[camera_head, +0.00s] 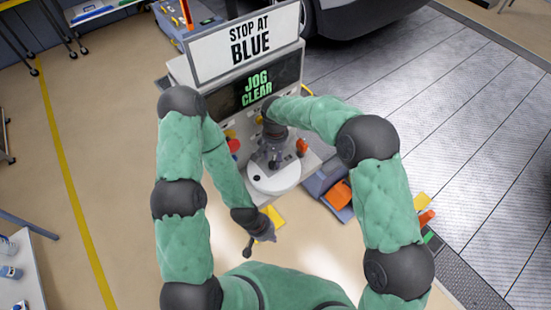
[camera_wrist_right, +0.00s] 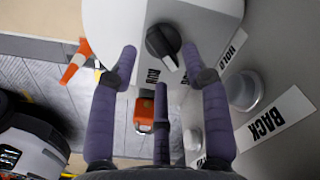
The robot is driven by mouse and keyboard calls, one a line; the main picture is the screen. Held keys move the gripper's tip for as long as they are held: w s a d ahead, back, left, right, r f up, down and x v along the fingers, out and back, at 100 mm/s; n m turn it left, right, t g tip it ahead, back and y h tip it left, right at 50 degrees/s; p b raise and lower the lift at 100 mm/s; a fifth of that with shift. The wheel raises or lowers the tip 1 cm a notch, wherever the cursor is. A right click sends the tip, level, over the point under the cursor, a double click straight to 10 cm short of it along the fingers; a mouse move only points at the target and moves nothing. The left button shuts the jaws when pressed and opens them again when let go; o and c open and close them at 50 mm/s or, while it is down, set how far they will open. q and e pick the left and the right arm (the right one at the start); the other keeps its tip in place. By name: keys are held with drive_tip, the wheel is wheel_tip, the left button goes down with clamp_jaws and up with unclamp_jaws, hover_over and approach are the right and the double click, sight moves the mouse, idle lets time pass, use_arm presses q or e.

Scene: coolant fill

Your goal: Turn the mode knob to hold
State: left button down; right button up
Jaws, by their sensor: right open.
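The mode knob (camera_wrist_right: 163,42) is a round black dial with a raised grip and a white mark, on a pale rounded housing. The mark points down and slightly right, nearer the RUN label (camera_wrist_right: 153,77) than the HOLD label (camera_wrist_right: 236,46). My right gripper (camera_wrist_right: 159,55) is open, with purple fingertips either side of the knob in the picture and a third finger below; contact cannot be told. In the head view my right gripper (camera_head: 274,153) is over the console and hides the knob. My left gripper (camera_head: 262,238) is low, in front of the console; its finger state is unclear.
The console (camera_head: 222,105) carries a "STOP AT BLUE" sign (camera_head: 245,46) and a "JOG CLEAR" display (camera_head: 256,88). A BACK label (camera_wrist_right: 268,119) lies beside a pale round button (camera_wrist_right: 244,91). An orange container (camera_head: 338,194) and a car (camera_head: 355,15) stand to the right.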

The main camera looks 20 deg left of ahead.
drive_tip(key=shift+f, duration=1.3)
drive_tip(key=shift+c, duration=0.3)
clamp_jaws()
